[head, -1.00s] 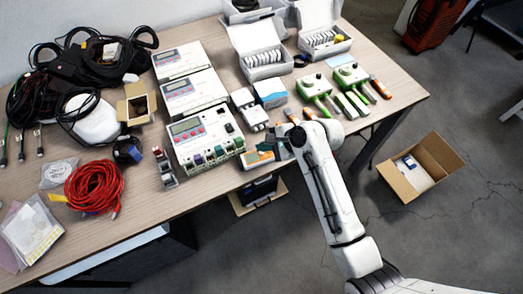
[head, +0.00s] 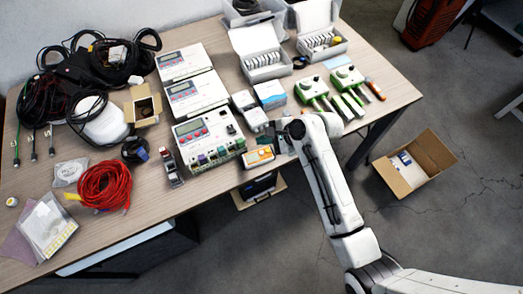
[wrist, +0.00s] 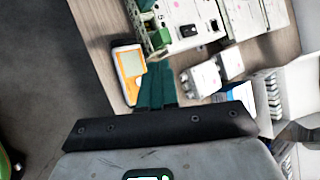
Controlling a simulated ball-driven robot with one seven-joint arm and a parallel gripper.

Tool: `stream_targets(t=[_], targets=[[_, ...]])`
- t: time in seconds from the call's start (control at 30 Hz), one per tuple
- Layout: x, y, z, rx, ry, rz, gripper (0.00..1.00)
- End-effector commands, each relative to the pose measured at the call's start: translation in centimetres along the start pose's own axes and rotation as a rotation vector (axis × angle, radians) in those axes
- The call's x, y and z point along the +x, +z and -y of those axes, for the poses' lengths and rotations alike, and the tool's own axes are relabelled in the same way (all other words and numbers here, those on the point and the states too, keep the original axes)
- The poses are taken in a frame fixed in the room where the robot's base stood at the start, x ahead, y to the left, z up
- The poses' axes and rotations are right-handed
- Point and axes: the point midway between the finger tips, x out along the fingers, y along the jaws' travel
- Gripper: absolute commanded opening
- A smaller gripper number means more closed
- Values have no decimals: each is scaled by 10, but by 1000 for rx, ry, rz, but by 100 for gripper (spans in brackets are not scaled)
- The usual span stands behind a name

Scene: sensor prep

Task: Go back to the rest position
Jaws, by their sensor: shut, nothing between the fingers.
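My gripper (head: 284,143) is over the front edge of the wooden table (head: 225,183), just right of an orange-and-white handheld meter (head: 258,157). In the wrist view its dark green fingers (wrist: 157,88) are together with nothing between them. The meter (wrist: 130,70) lies just left of the fingertips there. My white arm reaches up from the lower right and hides part of the table edge.
White controller units (head: 208,140) and a pale box (head: 248,108) stand near the gripper. Green-and-white sensors (head: 313,88) lie farther right. Red cable (head: 104,187) is at left. An open cardboard box (head: 413,163) sits on the floor at right, with free floor around it.

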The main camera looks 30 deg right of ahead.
Motion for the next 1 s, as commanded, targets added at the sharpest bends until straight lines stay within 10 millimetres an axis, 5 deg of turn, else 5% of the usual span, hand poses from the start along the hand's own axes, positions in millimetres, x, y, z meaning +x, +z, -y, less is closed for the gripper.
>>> stream_targets(t=[0.63,0.77,1.0], targets=[[-3,-2,-7,-41,14,-14,0],[-18,-12,-41,-238,88,-71,0],[-83,-32,-134,-856,384,-171,0]])
